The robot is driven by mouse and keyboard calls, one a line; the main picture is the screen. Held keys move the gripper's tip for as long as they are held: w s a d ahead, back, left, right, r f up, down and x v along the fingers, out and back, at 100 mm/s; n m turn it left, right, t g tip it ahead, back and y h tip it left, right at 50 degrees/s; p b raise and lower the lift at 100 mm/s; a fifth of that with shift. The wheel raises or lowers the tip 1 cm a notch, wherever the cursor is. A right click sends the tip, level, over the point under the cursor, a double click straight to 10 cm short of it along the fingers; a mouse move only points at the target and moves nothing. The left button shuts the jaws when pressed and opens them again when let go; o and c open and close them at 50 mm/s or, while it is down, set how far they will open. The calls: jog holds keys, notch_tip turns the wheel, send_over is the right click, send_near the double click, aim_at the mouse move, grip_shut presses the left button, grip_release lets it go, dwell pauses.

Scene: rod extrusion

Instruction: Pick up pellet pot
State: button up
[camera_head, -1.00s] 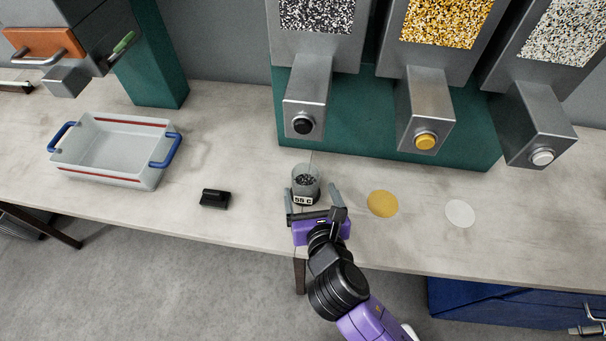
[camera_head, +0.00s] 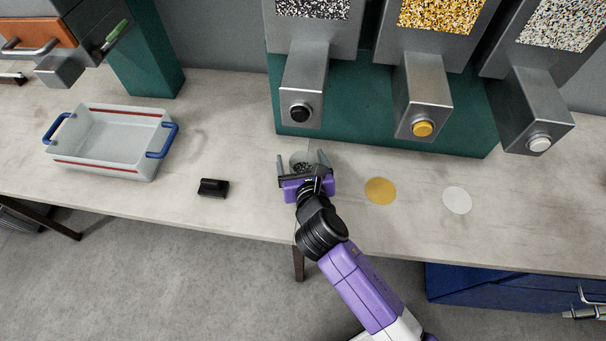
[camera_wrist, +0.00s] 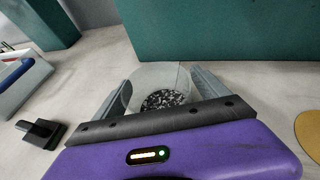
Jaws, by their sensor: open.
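The pellet pot (camera_head: 303,159) is a clear round pot with black and white pellets in it, standing on the bench below the left dispenser. My gripper (camera_head: 301,160) is open, with one finger on each side of the pot. In the wrist view the pot (camera_wrist: 160,84) sits between the two grey fingers of my gripper (camera_wrist: 163,88). Its lower front is hidden behind the gripper body. I cannot tell whether the fingers touch it.
Three dispensers with a black (camera_head: 300,113), a yellow (camera_head: 422,128) and a white button (camera_head: 539,144) stand behind. A yellow disc (camera_head: 380,191) and a white disc (camera_head: 457,200) lie right.

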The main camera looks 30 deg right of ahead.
jog(key=shift+r, duration=0.1)
grip_shut()
